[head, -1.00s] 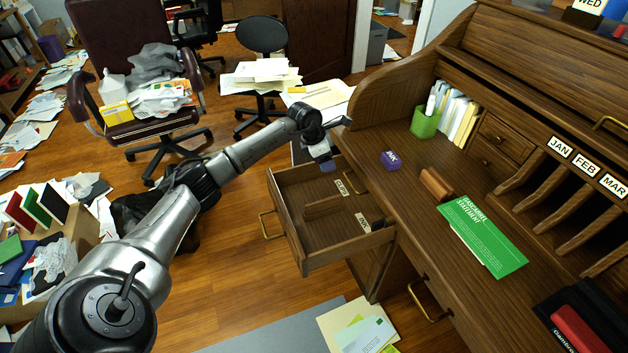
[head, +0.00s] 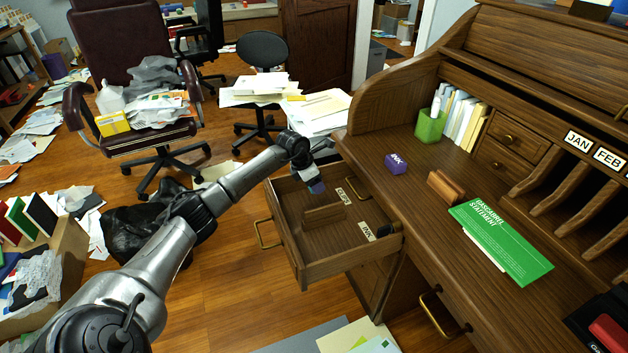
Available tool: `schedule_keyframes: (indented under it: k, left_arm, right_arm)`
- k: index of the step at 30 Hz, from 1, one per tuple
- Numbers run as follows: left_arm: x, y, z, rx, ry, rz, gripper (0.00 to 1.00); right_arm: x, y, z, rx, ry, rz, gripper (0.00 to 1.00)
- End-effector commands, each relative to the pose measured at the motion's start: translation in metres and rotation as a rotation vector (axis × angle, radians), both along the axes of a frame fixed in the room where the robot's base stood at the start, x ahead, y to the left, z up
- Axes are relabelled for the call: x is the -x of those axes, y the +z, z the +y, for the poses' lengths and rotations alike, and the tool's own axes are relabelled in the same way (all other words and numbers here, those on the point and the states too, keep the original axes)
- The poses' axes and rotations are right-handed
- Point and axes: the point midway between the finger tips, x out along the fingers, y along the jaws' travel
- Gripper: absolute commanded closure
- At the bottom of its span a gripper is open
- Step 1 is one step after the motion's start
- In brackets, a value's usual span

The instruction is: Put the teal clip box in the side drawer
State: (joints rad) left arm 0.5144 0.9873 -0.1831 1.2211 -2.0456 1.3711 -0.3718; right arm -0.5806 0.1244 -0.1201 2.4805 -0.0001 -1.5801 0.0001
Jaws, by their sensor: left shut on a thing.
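The side drawer (head: 318,268) is pulled out from the desk. A low wooden divider (head: 323,215) stands inside it, with a CLIPS label (head: 345,196) on the far part and an INK label (head: 367,230) on the near part. My left gripper (head: 316,184) is shut on a small bluish box (head: 317,189), mostly hidden by the fingers; its teal colour is not clear. The gripper points down over the far, CLIPS part of the drawer. I cannot tell whether the box touches the drawer floor. My right gripper is out of view.
A purple INK box (head: 396,164), a brown wooden block (head: 445,187), a green statement sheet (head: 502,243) and a green holder (head: 430,126) are on the desk (head: 400,195). The drawer's near part is mostly bare, with a dark item (head: 387,229) at its right corner.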

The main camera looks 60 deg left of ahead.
Motion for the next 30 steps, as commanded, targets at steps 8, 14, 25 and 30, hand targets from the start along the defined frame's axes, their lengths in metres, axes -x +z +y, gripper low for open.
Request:
schedule_keyframes:
  k: [8,14,25,30]
  left_arm:
    - [0.000,-0.029,0.000,0.000,0.000,0.000,0.61]
    - [0.000,-0.042,0.000,0.001,0.000,0.000,0.61]
    - [0.000,-0.049,0.000,0.000,0.000,0.001,0.61]
    - [0.000,-0.049,0.000,0.000,0.000,0.001,0.61]
  right_arm:
    - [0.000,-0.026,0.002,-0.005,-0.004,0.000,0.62]
    - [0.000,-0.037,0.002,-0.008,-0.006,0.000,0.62]
    - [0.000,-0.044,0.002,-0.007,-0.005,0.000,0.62]
    - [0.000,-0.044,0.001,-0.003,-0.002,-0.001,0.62]
